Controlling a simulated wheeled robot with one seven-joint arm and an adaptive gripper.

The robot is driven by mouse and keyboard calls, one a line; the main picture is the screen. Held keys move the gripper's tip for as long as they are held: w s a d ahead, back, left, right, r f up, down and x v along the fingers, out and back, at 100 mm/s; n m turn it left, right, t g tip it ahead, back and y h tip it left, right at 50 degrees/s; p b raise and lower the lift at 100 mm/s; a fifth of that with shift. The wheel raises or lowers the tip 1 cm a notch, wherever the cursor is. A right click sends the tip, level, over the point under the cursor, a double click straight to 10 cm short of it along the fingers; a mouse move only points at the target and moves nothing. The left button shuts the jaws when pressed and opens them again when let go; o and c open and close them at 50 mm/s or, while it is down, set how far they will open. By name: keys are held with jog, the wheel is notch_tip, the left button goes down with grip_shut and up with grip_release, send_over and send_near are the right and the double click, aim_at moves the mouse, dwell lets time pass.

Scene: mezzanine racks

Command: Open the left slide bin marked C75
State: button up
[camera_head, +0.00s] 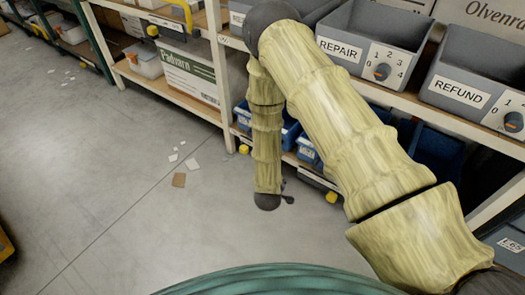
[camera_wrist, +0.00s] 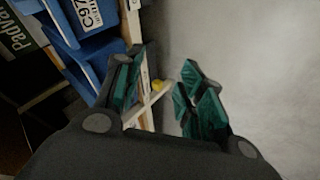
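My gripper (camera_wrist: 165,72) is open and empty in the wrist view, its two teal-padded fingers apart. A blue bin (camera_wrist: 95,50) with a white label starting "C97" is at the upper left there, beside the left finger; the label is cut off by the frame edge. In the head view my arm hangs down in front of the rack. Blue bins (camera_head: 290,132) on the lower shelf are partly hidden behind it, and their labels cannot be read. I cannot make out a label C75 in either view.
Grey bins labelled REPAIR (camera_head: 345,50) and REFUND (camera_head: 455,90), with dials, stand on the shelf above. A Padvarn box (camera_head: 190,72) sits on the left shelf. Paper scraps (camera_head: 179,180) lie on the otherwise open concrete floor. A grey bin labelled L65 (camera_head: 510,245) is at lower right.

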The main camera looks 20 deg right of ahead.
jog(key=w+a+f+n+t+h+b, duration=0.1)
jog(key=w+f+h+b, duration=0.15)
jog(key=w+b, duration=0.5)
jog(key=w+a+f+n+h+b, duration=0.1)
jog(key=w+a+h+b, duration=0.15)
jog(key=w+b, duration=0.5)
jog(key=w+a+f+t+h+b, duration=0.1)
jog(key=w+f+h+b, duration=0.15)
jog(key=w+b, duration=0.45)
jog(key=shift+h, duration=0.25)
jog(key=shift+w+r+b+x, duration=0.15)
jog(key=shift+b+x, duration=0.5)
jog(key=shift+x, duration=1.25)
jog(key=shift+w+r+b+x, duration=0.1)
jog(key=shift+r+b+x, duration=0.35)
jog(key=shift+x, duration=1.45)
jog(key=shift+w+b+x, duration=0.1)
jog(key=shift+b+x, duration=0.7)
jog(key=shift+x, duration=1.15)
jog(key=shift+a, duration=0.1)
grip_shut()
